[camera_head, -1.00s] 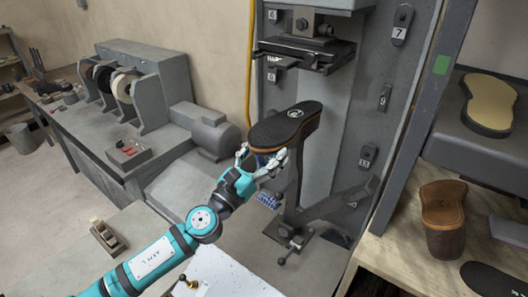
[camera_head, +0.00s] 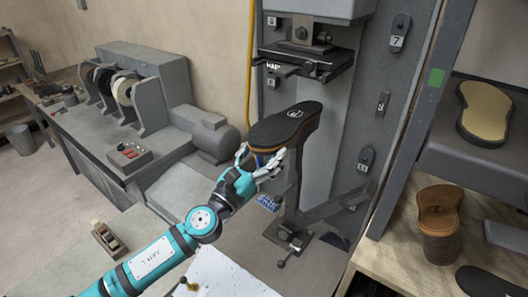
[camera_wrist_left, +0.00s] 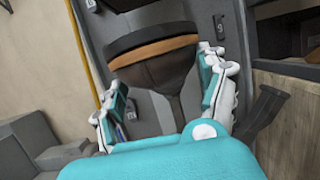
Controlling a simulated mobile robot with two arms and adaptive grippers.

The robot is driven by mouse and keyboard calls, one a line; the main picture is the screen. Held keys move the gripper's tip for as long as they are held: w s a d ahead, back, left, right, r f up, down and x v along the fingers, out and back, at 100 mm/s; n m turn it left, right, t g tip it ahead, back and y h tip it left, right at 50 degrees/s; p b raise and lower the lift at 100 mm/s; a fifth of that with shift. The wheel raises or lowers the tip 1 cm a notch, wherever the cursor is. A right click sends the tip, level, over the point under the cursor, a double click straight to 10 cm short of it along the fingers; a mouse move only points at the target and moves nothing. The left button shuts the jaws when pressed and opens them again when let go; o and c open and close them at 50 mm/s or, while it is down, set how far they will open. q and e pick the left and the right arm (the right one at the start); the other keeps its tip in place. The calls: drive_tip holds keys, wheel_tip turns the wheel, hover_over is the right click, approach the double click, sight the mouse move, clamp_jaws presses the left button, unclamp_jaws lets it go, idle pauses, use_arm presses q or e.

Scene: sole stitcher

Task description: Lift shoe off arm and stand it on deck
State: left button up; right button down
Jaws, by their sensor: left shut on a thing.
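The shoe (camera_head: 287,128) sits sole up on the arm (camera_head: 292,190) of the stitching machine. Its sole is black with a tan-brown edge. My left gripper (camera_head: 260,163) is shut on the near end of the shoe, with a finger on each side. In the left wrist view the shoe (camera_wrist_left: 152,67) shows its dark brown upper and brown welt between the fingers. The deck is not clear to me in these views. My right gripper is not in view.
The machine's press head (camera_head: 305,60) hangs above the shoe. At right, a wooden bench (camera_head: 400,235) holds a brown last (camera_head: 438,222) and a dark sole (camera_head: 485,282). A grinder bench (camera_head: 110,150) stands at left. A white sheet (camera_head: 230,278) lies in front.

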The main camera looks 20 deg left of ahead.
sight(263, 141)
use_arm(q)
drive_tip(key=shift+r+p, duration=0.3)
drive_tip(key=shift+r, duration=0.2)
drive_tip(key=shift+r+p, duration=1.05)
drive_tip(key=shift+f, duration=0.1)
drive_tip(key=shift+s, duration=0.1)
